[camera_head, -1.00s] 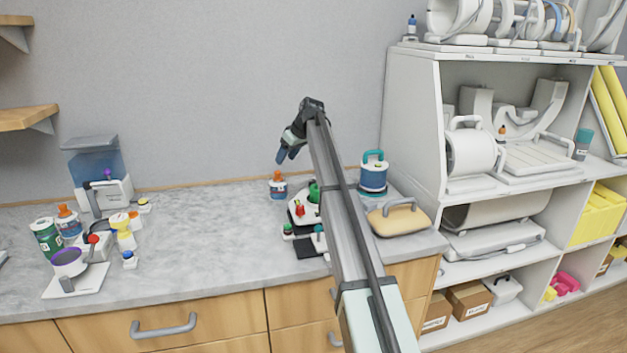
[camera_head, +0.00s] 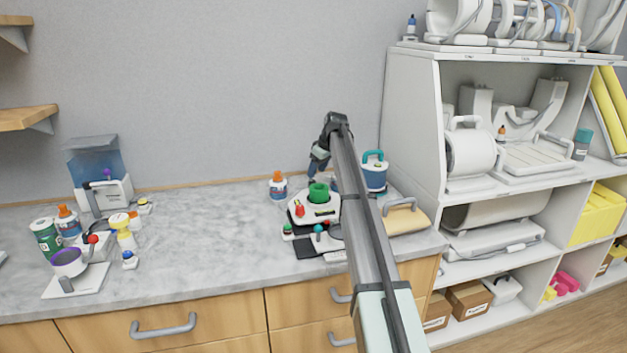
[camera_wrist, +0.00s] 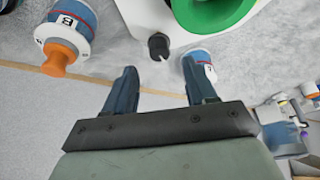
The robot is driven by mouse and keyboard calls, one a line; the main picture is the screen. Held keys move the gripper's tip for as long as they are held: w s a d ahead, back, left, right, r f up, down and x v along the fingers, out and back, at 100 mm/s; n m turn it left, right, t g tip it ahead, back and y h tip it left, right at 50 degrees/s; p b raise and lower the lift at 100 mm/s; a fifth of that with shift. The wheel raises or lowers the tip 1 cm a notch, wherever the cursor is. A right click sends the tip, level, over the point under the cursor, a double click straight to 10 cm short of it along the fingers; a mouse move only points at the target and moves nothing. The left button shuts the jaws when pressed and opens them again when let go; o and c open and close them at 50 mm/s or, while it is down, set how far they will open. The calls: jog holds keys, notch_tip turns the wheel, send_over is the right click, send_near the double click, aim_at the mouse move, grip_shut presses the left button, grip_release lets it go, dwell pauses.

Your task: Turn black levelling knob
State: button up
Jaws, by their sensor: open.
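The black levelling knob (camera_wrist: 158,46) sticks out from the edge of a white device (camera_wrist: 140,15) in the wrist view. My gripper (camera_wrist: 159,66) is open and empty, its blue fingers spread to either side of the knob's line. The knob lies in the gap just ahead of the fingertips, and I see no contact. In the head view the white device (camera_head: 297,213) with its green ring (camera_head: 318,193) stands on the counter. My gripper (camera_head: 312,172) is at its back side there, pointing down. The knob cannot be made out in the head view.
An orange-capped bottle (camera_head: 278,185) stands left of my gripper, and a teal-lidded container (camera_head: 374,172) to its right. In the wrist view another small labelled container (camera_wrist: 203,57) shows beside the right finger. The wall (camera_head: 220,90) is close behind. The counter's middle (camera_head: 200,235) is clear.

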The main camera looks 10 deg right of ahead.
aim_at(313, 181)
jog(key=shift+x, duration=2.65)
jog(key=shift+c, duration=0.4)
grip_shut()
